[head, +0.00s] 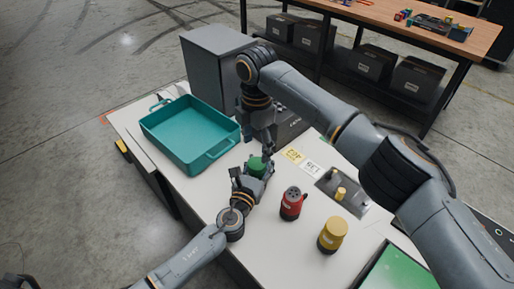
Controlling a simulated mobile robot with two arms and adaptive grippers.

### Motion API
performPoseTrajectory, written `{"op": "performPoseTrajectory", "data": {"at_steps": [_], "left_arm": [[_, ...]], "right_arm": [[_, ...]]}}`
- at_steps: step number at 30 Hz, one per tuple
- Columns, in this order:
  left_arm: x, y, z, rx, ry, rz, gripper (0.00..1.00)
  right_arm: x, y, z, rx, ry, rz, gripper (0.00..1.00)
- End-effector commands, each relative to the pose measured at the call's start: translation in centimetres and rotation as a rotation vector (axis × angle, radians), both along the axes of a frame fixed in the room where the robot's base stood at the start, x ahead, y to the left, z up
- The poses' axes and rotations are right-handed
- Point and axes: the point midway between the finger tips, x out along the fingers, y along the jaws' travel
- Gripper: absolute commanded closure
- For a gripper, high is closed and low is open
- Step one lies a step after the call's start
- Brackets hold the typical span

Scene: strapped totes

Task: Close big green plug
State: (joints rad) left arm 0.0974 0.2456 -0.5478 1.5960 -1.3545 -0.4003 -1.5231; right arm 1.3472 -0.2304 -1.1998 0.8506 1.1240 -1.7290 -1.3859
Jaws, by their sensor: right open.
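The big green plug (257,166) stands near the middle of the white table, with its green top showing. My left gripper (252,181) is low at the plug, with its fingers around the lower part. Its grip is too small and covered to tell. My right gripper (268,149) points down from above, open, with its fingertips just above and beside the green top. I cannot tell whether they touch it. The lower part of the plug is hidden by my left gripper.
A red plug (291,204) and a yellow plug (332,236) stand to the right on the white table (262,245). A teal tote (190,134) is at the left, a grey box (212,68) behind. A metal plate (341,192) and a green panel (398,272) lie at the right.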

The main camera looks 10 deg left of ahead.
Motion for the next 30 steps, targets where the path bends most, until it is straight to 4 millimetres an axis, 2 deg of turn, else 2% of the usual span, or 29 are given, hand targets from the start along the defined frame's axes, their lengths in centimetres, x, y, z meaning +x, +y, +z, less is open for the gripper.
{"op": "performPoseTrajectory", "data": {"at_steps": [3,6,17,20,30], "left_arm": [[0.0,0.0,0.0,0.0,0.0,0.0,1.0],[0.0,0.0,0.0,0.0,0.0,0.0,1.0],[0.0,0.0,0.0,0.0,0.0,0.0,1.0],[0.0,0.0,0.0,0.0,0.0,0.0,1.0],[0.0,0.0,0.0,0.0,0.0,0.0,1.0]], "right_arm": [[0.2,-0.1,1.5,-0.003,-0.006,0.109,0.32],[0.0,-0.1,2.0,-0.003,-0.002,0.161,0.32],[0.0,-0.1,1.8,-0.002,0.001,0.168,0.32],[0.0,-0.1,0.9,-0.002,0.002,0.167,0.32],[-0.1,-0.1,-4.2,-0.002,0.003,0.166,0.32]]}}
